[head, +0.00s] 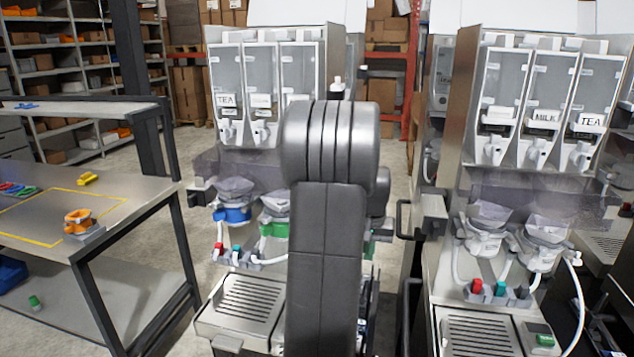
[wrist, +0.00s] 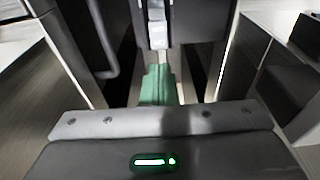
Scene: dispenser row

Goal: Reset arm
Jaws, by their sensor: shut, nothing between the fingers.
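My arm (head: 325,235) rises upright in the middle of the head view, in front of the left dispenser machine, and hides part of it. My gripper is hidden behind the arm in the head view. In the wrist view my gripper (wrist: 159,72) shows as narrow greenish fingers close together beyond the dark gripper body, which has a lit green light. Nothing shows held between them. A dark panel with a pale grey fitting (wrist: 156,27) lies ahead of the fingertips; whether they touch it I cannot tell.
The left dispenser (head: 230,95) and right dispenser (head: 535,90) stand side by side with labelled canisters. A workbench (head: 140,205) at the left bears an orange cup-like part (head: 77,221) and a yellow piece (head: 87,179). Open floor shows between bench and shelves.

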